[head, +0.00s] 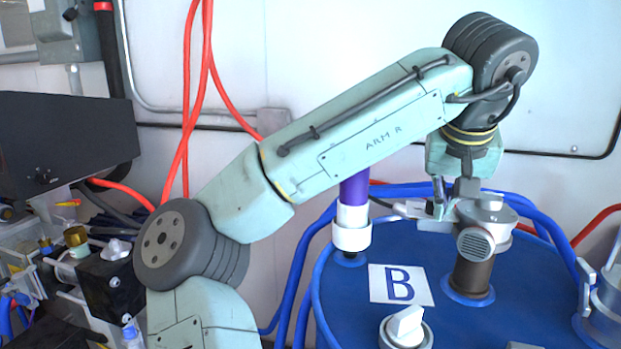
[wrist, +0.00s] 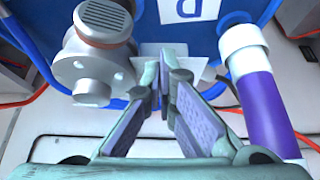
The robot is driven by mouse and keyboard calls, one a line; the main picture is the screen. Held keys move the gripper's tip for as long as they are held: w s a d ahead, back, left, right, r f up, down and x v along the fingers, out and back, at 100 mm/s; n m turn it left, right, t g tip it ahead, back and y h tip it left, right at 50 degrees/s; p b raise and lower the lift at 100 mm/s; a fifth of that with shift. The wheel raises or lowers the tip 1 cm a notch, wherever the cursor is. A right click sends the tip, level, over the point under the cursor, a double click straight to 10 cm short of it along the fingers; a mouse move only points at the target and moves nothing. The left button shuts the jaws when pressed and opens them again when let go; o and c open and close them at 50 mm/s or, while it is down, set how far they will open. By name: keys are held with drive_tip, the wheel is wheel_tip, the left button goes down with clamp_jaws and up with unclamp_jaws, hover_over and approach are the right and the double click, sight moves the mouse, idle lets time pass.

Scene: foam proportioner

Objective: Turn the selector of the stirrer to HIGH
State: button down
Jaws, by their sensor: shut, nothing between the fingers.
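A white knob (head: 405,326) sits at the lid's front. A purple pipe with a white collar (head: 352,230) rises left of the unit and shows right of my fingers in the wrist view (wrist: 262,105). Blue hoses (head: 300,270) ring the lid. Metal fittings (head: 605,300) stand at right.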

drive_tip(key=shift+w, duration=0.2)
idle(0.5)
drive_tip(key=shift+a, duration=0.15)
drive_tip(key=shift+w+a+p, duration=0.15)
drive_tip(key=shift+a+p, duration=0.3)
drive_tip(key=shift+p, duration=0.2)
drive_tip(key=shift+w+a+p, duration=0.15)
drive_tip(key=shift+a+p, duration=0.1)
drive_tip(key=shift+p, duration=0.25)
drive_tip(key=shift+a, duration=0.1)
drive_tip(key=shift+s+a, duration=0.1)
drive_tip(key=shift+s, duration=0.25)
drive_tip(key=shift+r+p, duration=1.7)
drive_tip(key=shift+r, duration=1.3)
